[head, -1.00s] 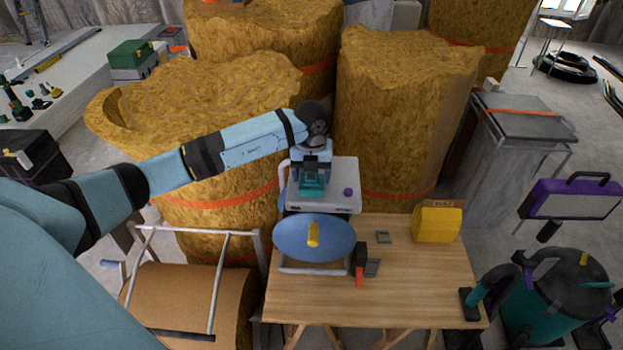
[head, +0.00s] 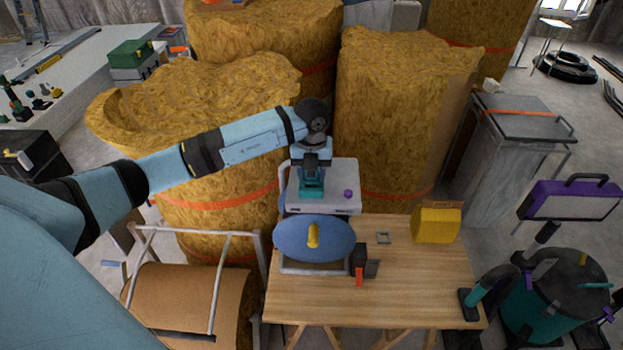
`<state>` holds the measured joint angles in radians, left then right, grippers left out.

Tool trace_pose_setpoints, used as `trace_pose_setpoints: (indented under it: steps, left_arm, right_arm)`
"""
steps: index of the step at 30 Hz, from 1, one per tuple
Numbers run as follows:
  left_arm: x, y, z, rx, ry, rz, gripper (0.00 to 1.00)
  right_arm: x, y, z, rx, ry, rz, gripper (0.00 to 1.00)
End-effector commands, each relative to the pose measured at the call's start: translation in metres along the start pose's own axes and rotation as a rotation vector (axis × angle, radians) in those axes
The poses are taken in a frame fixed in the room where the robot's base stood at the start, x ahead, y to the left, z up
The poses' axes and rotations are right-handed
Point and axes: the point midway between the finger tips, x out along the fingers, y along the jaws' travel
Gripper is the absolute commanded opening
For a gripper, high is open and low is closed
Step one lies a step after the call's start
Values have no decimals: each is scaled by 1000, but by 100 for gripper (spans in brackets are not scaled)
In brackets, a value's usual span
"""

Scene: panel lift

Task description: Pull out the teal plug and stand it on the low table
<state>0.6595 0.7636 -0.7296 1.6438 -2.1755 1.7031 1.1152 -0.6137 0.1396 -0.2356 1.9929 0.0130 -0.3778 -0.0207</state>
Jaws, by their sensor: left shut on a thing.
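The teal plug (head: 311,192) is at the white-grey box (head: 325,207) behind the blue disc. My left gripper (head: 311,182) reaches down over the box from the left and is shut on the teal plug. The gripper hides the plug's upper part, and I cannot tell whether its lower end is still seated in the box. The wooden table (head: 425,285) stands in front of the box. My right gripper is out of view.
A blue disc with a yellow knob (head: 290,240) stands before the box. A purple knob (head: 348,194) is beside the plug. The table's front right is clear.

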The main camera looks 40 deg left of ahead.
Motion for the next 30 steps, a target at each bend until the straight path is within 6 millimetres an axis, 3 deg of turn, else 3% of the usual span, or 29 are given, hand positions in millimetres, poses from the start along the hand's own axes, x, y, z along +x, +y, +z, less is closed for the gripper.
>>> trace_pose_setpoints:
  steps: [30]
  left_arm:
    - [-41,0,-1,0,2,1,6]
  right_arm:
    - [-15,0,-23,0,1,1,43]
